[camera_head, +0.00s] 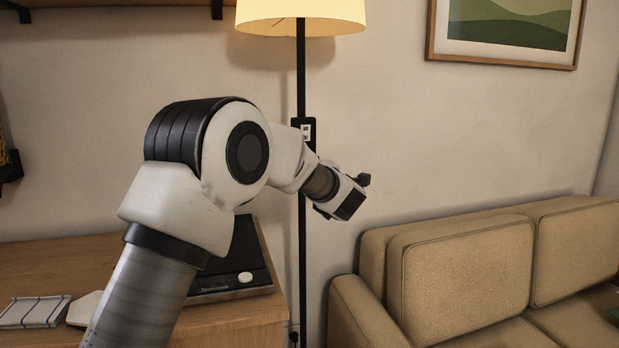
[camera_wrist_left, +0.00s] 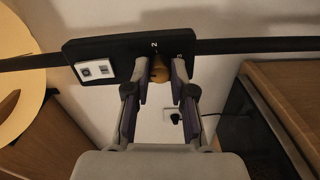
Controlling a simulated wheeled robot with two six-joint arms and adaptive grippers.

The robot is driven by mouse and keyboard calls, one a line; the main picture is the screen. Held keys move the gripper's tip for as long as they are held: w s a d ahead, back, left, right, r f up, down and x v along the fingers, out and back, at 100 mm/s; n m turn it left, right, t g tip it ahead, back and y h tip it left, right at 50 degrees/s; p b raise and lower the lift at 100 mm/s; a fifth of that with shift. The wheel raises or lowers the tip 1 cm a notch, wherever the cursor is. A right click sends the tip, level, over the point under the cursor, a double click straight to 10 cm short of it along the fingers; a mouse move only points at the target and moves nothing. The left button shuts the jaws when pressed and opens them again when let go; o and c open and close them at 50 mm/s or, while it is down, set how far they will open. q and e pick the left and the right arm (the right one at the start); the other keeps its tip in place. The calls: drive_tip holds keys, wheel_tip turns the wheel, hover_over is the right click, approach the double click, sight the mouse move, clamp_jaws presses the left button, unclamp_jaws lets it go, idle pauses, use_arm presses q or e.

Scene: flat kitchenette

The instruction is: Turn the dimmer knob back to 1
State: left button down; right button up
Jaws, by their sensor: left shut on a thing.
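The floor lamp's black dimmer box (camera_wrist_left: 125,56) is on its pole, and it also shows in the head view (camera_head: 306,127), partly behind my arm. The brass-coloured round knob (camera_wrist_left: 161,72) is on the box, with the marks 2 and 3 readable near it. The mark 1 is not readable, and I cannot tell where the knob points. My left gripper (camera_wrist_left: 160,76) is shut on the knob, one finger on each side. In the head view my own arm hides the knob and the fingertips. The lampshade (camera_head: 300,16) glows. My right gripper is not in view.
A wooden cabinet (camera_head: 50,262) with a dark device (camera_head: 236,275) on it stands left of the pole. A tan sofa (camera_head: 465,265) stands to the right. A wall socket (camera_wrist_left: 172,116) shows behind the fingers. A framed picture (camera_head: 508,24) hangs at upper right.

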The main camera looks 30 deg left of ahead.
use_arm(q)
drive_tip(key=shift+n+b, duration=0.5)
drive_tip(key=shift+n, duration=0.2)
drive_tip(key=shift+r, duration=0.1)
drive_tip(key=c, duration=1)
unclamp_jaws()
drive_tip(key=v, duration=1.2)
